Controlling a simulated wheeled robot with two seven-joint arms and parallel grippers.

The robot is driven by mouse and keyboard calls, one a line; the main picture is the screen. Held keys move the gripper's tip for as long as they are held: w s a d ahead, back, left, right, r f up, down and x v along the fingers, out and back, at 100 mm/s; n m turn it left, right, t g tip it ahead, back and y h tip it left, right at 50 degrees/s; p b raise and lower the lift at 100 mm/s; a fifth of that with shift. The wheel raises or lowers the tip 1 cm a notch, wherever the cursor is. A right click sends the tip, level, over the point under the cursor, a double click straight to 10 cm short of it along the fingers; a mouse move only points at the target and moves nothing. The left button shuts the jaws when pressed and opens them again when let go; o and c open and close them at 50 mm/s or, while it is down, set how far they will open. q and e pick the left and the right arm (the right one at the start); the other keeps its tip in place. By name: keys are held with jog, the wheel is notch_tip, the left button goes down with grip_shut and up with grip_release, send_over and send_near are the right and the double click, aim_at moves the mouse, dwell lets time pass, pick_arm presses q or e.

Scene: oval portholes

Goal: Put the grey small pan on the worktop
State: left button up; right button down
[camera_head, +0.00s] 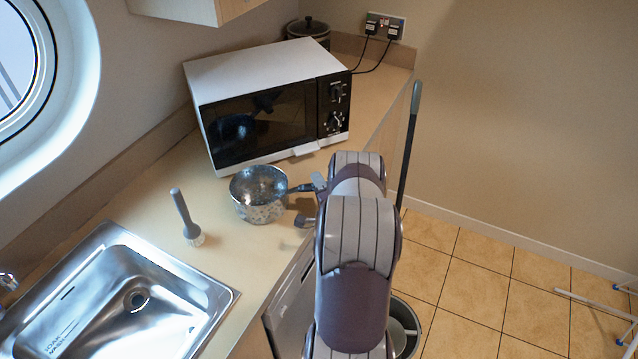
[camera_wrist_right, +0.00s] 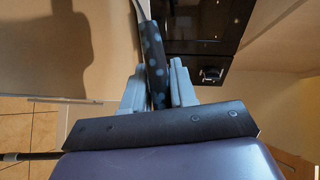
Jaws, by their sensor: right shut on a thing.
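The grey small pan (camera_head: 259,212) is speckled, with a dark handle pointing right. It is upright over the worktop (camera_head: 232,262), in front of the microwave; I cannot tell whether its base touches the surface. My right gripper (camera_head: 311,197) is at the handle, partly hidden by my own arm. In the right wrist view, the fingers of my right gripper (camera_wrist_right: 158,85) are closed on the dark, spotted pan handle (camera_wrist_right: 154,55). My left gripper is not in view.
A white microwave (camera_head: 264,112) stands behind the pan. A grey-handled brush (camera_head: 184,214) stands to its left, near the steel sink (camera_head: 125,300). A lidded dark pot (camera_head: 307,30) is at the back. A long dark pole (camera_head: 408,145) and a bucket (camera_head: 408,325) are right of the worktop.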

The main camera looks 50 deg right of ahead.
jog(key=c, duration=0.9)
grip_release()
jog(key=shift+s+a, duration=0.1)
